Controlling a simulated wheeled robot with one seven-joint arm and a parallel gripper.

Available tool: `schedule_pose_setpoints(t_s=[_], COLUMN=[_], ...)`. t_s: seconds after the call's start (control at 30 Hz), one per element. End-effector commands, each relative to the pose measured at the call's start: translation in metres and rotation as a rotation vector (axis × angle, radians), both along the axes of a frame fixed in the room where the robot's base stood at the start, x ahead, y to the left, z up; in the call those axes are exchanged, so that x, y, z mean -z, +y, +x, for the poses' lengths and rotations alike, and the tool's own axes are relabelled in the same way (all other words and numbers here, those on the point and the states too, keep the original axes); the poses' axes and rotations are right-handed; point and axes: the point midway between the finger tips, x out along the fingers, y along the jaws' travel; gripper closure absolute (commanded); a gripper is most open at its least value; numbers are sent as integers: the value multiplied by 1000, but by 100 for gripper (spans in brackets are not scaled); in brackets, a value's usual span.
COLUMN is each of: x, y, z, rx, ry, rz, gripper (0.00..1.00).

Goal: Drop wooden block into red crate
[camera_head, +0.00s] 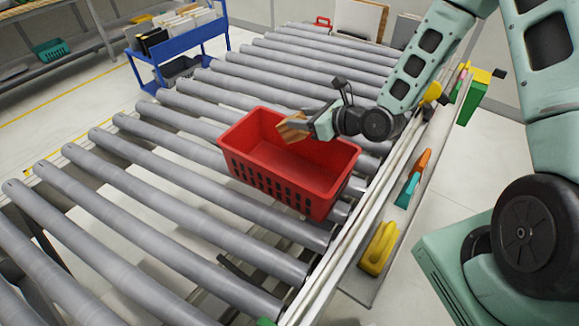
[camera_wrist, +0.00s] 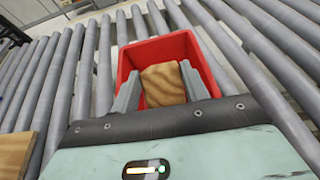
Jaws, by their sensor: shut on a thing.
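The red crate (camera_head: 290,163) stands on the roller conveyor in the head view, open at the top; its visible inside looks empty. The wooden block (camera_head: 293,128) is light brown and held at the crate's far side, over its opening. My gripper (camera_head: 308,126) is shut on the block. In the wrist view the block (camera_wrist: 162,84) sits between the two grey fingers of my gripper (camera_wrist: 165,88), with the red crate (camera_wrist: 158,50) behind and around it. The block's gripped sides are hidden by the fingers.
Grey rollers (camera_head: 130,200) surround the crate. A side ledge (camera_head: 405,215) at the right carries a yellow piece (camera_head: 379,248) and orange and teal tools. A blue cart (camera_head: 180,45) stands beyond the conveyor. Another wooden piece (camera_wrist: 14,153) shows at the wrist view's left edge.

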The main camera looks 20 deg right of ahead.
Motion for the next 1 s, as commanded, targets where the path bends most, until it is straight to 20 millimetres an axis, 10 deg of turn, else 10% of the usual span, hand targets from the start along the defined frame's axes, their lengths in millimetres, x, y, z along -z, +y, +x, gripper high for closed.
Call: schedule_pose_setpoints(t_s=[0.3, 0.7, 0.73, 0.8, 1.0], x=[42, 47, 47, 47, 48], y=[1, 0, 0, 0, 0], z=[0, 0, 0, 0, 0], rx=[-1, 1, 0, 0, 0], ry=[0, -2, -1, -1, 0], rz=[0, 0, 1, 1, 0], gripper=[81, 81, 52, 33, 30])
